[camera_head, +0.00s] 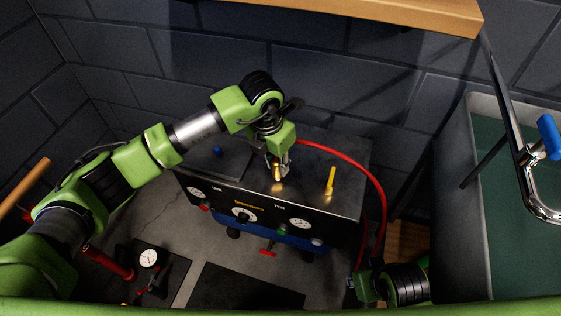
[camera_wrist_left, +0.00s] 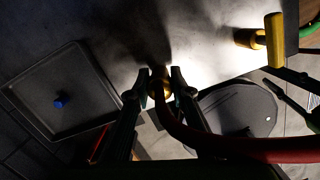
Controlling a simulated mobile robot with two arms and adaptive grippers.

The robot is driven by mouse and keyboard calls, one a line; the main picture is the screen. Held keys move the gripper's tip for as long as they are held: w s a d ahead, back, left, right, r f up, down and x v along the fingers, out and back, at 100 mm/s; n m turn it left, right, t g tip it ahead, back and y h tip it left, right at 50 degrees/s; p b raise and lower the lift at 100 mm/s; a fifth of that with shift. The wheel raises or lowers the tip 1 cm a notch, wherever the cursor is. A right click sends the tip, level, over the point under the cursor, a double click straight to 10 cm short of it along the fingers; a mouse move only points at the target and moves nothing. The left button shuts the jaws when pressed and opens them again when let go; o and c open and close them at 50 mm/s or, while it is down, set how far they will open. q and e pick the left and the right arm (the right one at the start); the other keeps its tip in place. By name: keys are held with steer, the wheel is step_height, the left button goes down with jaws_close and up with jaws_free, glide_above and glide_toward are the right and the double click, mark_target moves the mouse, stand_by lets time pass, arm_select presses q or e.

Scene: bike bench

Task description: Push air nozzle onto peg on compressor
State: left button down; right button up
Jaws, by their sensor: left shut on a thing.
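My left gripper (camera_head: 279,168) is over the top of the compressor (camera_head: 240,175), shut on the brass air nozzle (camera_head: 276,173). In the left wrist view the nozzle (camera_wrist_left: 160,82) sits between the two fingertips (camera_wrist_left: 160,88), with the red hose leading away from it. The nozzle's lower end is close to the compressor top; I cannot tell whether it touches a peg there. A yellow upright piece with a brass base (camera_head: 330,180) stands on the top to the right; it also shows in the left wrist view (camera_wrist_left: 272,40). My right gripper (camera_head: 356,284) is low at the right, small and dark.
The red hose (camera_head: 376,185) arcs right and down past the compressor's right side. A shallow tray with a blue knob (camera_head: 217,152) is on the compressor's left. A gauge (camera_head: 148,258) and red pump lie on the floor. A sink basin (camera_head: 480,110) stands at the right, a wooden shelf (camera_head: 400,12) above.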

steer(key=shift+r, duration=0.1)
arm_select(q)
steer(key=shift+f, duration=0.15)
arm_select(e)
steer(key=shift+r, duration=0.3)
arm_select(q)
steer(key=shift+f, duration=0.1)
arm_select(e)
steer(key=shift+r, duration=0.35)
arm_select(q)
steer(key=c, duration=1.7)
jaws_free()
arm_select(e)
steer(key=shift+d, duration=0.1)
